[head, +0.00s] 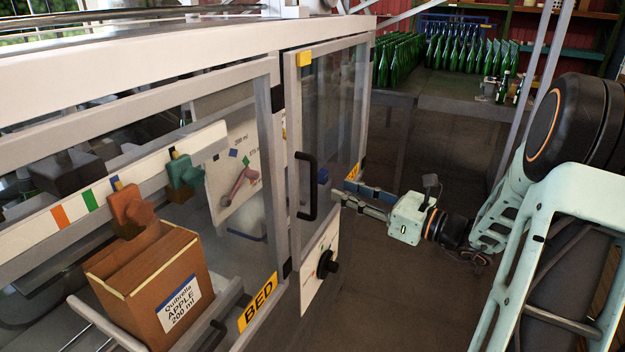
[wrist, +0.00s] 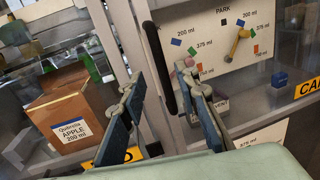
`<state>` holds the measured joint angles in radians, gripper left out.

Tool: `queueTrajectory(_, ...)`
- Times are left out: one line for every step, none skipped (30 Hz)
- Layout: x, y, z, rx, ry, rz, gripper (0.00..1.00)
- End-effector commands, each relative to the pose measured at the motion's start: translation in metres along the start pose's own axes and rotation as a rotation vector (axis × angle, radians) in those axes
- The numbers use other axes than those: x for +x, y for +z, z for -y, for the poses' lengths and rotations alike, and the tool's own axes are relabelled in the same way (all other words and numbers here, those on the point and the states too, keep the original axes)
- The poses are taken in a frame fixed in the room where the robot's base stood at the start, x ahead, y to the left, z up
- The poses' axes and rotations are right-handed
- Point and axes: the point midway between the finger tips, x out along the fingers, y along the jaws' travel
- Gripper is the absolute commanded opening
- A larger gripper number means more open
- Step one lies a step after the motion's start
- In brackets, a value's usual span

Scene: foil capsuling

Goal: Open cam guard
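The cam guard (head: 335,120) is a clear panel in a pale metal frame, to the right of the BED panel. It appears closed. Its black upright handle (head: 307,187) is on its left side, and this dark bar also shows in the wrist view (wrist: 158,65). My gripper (head: 340,197) is just right of the handle in the head view, its fingers pointing at the guard. In the wrist view my gripper (wrist: 160,76) is open, with the handle seen between its two blue-padded fingers. No contact with the handle is visible, and the gripper seems empty.
A plate with a black knob (head: 327,264) hangs below the guard. The BED panel (head: 258,300) and a cardboard apple box (head: 150,285) are on the left. Behind the guard is a PARK dial plate with a yellow lever (wrist: 238,40). Green bottles (head: 465,55) stand at the back. Floor right of the guard is clear.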

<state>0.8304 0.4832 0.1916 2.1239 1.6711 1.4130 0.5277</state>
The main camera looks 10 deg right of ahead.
Motion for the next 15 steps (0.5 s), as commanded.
queueTrajectory(0.009, 0.001, -0.001, 0.0, 0.003, 0.0, 0.29)
queueTrajectory(0.014, 0.001, -0.001, -0.001, 0.004, 0.0, 0.29)
queueTrajectory(0.022, 0.001, -0.002, -0.001, 0.006, 0.0, 0.29)
queueTrajectory(0.028, 0.001, -0.002, -0.001, 0.005, 0.0, 0.29)
queueTrajectory(0.034, 0.0, -0.002, -0.001, 0.006, 0.0, 0.29)
queueTrajectory(0.042, 0.0, -0.002, 0.0, 0.006, -0.002, 0.29)
queueTrajectory(0.048, 0.0, -0.002, 0.0, 0.005, -0.001, 0.29)
queueTrajectory(0.053, 0.0, -0.002, -0.001, 0.006, -0.001, 0.29)
queueTrajectory(0.061, 0.0, -0.002, -0.001, 0.006, -0.002, 0.29)
queueTrajectory(0.066, 0.0, -0.002, -0.001, 0.005, -0.001, 0.29)
queueTrajectory(0.07, 0.0, -0.002, -0.001, 0.005, -0.002, 0.29)
queueTrajectory(0.076, -0.001, -0.002, -0.001, 0.005, -0.003, 0.29)
queueTrajectory(0.08, -0.001, -0.002, -0.001, 0.004, -0.003, 0.29)
queueTrajectory(0.084, 0.0, -0.002, -0.002, 0.004, -0.002, 0.29)
queueTrajectory(0.087, 0.0, -0.001, -0.003, 0.004, -0.002, 0.29)
